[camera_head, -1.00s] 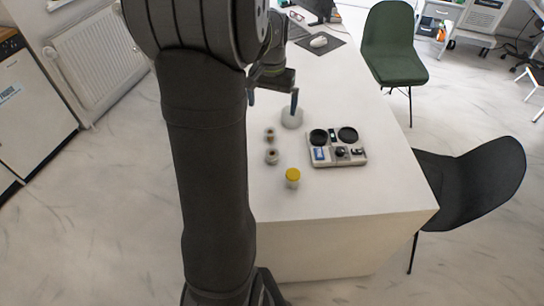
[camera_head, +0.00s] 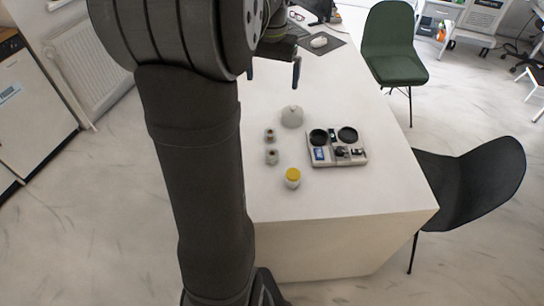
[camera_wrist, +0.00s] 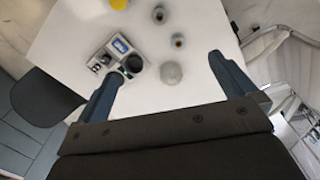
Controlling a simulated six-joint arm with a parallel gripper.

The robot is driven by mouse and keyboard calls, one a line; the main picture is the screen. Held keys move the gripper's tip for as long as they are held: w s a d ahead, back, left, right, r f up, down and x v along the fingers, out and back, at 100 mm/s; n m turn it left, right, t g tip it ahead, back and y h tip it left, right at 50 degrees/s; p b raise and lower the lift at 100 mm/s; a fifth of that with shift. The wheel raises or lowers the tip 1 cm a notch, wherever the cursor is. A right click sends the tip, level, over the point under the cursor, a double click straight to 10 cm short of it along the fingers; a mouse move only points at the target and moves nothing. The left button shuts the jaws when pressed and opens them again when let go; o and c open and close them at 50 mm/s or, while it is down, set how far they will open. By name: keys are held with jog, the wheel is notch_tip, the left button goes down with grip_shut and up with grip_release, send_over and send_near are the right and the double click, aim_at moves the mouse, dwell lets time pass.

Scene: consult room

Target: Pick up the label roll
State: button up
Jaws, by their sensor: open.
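My gripper (camera_head: 273,78) is open and empty, its two blue fingers apart above the white table (camera_head: 345,195). It also shows in the wrist view (camera_wrist: 166,67). A pale grey rounded thing (camera_head: 292,116) stands on the table; in the wrist view it lies between and beyond the fingertips (camera_wrist: 171,73), apart from them. Two small grey round pieces with dark centres (camera_head: 270,135) (camera_head: 271,157) stand near it; they also show in the wrist view (camera_wrist: 178,40) (camera_wrist: 158,14). I cannot tell for certain which of these is the label roll.
A light tray (camera_head: 345,160) with two black round wells and small items lies right of the grey pieces. A yellow-lidded jar (camera_head: 293,178) stands nearer the front. A mouse (camera_head: 319,42) on a dark mat is at the back. Chairs stand along the right side.

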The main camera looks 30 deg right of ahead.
jog(key=shift+r, duration=0.6)
jog(key=shift+c, duration=0.2)
jog(key=c, duration=0.7)
jog(key=m+h, duration=0.3)
jog(key=m, duration=0.4)
send_near(272, 153)
jog(key=shift+t, duration=0.3)
jog(key=x, duration=0.4)
jog(key=shift+s+d+f, duration=0.15)
jog(key=shift+d+f, duration=0.1)
jog(key=shift+f, duration=0.1)
jog(key=shift+x, duration=2.7)
